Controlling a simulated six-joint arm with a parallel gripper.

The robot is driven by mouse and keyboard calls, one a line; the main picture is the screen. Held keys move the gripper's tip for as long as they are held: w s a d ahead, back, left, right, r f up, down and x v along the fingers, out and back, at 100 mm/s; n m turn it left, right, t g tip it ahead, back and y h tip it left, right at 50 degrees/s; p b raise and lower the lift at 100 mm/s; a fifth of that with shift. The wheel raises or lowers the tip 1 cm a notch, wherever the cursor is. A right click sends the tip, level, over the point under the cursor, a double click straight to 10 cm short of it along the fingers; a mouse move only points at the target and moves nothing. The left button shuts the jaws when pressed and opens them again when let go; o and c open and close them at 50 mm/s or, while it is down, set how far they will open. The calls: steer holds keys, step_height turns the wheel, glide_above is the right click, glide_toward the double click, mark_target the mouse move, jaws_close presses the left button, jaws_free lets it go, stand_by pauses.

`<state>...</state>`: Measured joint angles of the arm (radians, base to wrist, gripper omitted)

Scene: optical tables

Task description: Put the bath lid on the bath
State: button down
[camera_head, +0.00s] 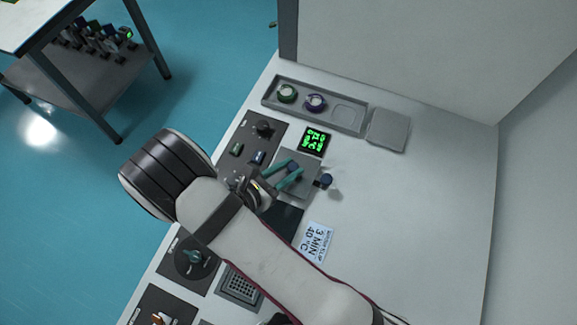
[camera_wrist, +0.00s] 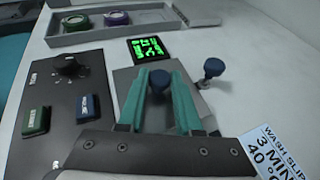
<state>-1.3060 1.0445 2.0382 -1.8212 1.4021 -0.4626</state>
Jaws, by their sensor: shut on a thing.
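My gripper (camera_head: 295,168) has teal fingers, which also show in the wrist view (camera_wrist: 161,90). It is shut on a blue knob (camera_wrist: 160,80) that stands over a grey square plate, which looks like the bath lid (camera_head: 311,166). The plate also shows in the wrist view (camera_wrist: 124,80), partly behind the fingers. It looks about level, below the green-lit display (camera_head: 314,141). The bath itself is not clearly seen. I cannot tell whether the plate rests on it or hangs just above. A second blue knob (camera_head: 326,180) on a short stem stands just right of the plate.
A grey tray (camera_head: 271,99) with a green and a purple ring lies at the back. A bare grey square pad (camera_head: 388,130) lies right of it. A black panel with switches (camera_wrist: 58,120) is at left. A wash sign (camera_head: 315,241) lies in front. The right side is clear.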

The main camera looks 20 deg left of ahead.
steer(key=shift+f, duration=0.6)
steer(key=c, duration=0.5)
jaws_free()
